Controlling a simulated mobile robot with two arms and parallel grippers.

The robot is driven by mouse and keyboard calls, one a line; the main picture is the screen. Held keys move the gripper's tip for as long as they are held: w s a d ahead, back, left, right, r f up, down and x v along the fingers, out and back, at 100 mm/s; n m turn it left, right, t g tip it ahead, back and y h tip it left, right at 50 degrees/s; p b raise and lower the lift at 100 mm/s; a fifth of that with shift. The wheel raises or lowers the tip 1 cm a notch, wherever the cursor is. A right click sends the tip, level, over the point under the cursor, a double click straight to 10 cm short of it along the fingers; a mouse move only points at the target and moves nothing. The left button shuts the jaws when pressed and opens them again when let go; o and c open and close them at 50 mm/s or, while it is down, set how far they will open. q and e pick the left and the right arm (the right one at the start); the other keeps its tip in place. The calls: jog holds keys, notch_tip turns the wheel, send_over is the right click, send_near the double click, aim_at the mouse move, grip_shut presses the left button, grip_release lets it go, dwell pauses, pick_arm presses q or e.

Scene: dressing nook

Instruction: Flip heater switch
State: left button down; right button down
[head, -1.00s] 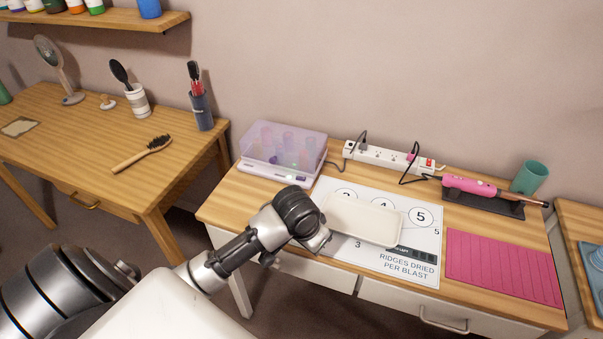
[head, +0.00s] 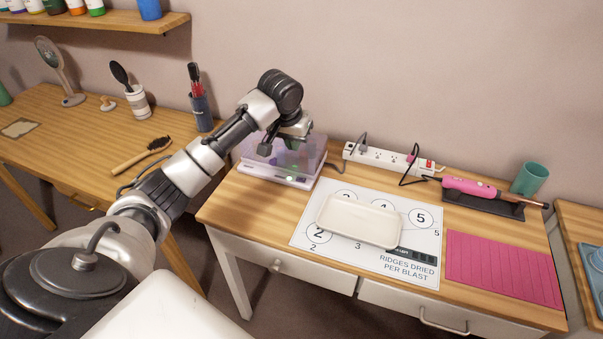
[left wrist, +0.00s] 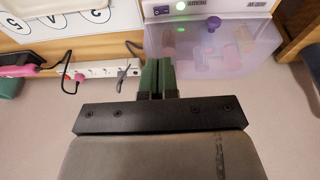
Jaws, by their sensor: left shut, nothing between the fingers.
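The heater is a white base (head: 275,176) with a translucent purple lid (head: 318,146) over several rollers. A small green light glows on its front. My right gripper is out of view.
A white power strip (head: 385,157) with cords lies behind. A white tray (head: 372,208) sits on a numbered mat (head: 425,250). A pink curling iron (head: 470,187), teal cup (head: 530,177) and pink mat (head: 500,268) are to the right. A brush (head: 140,157) lies on the left table.

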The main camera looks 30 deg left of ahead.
aim_at(303, 180)
pick_arm(q)
jog(key=shift+f, duration=0.1)
jog(key=x, duration=1.2)
jog(key=shift+s+d+f, duration=0.2)
jog(key=shift+s+f, duration=0.05)
jog(key=shift+s, duration=0.05)
jog(key=shift+f, duration=0.75)
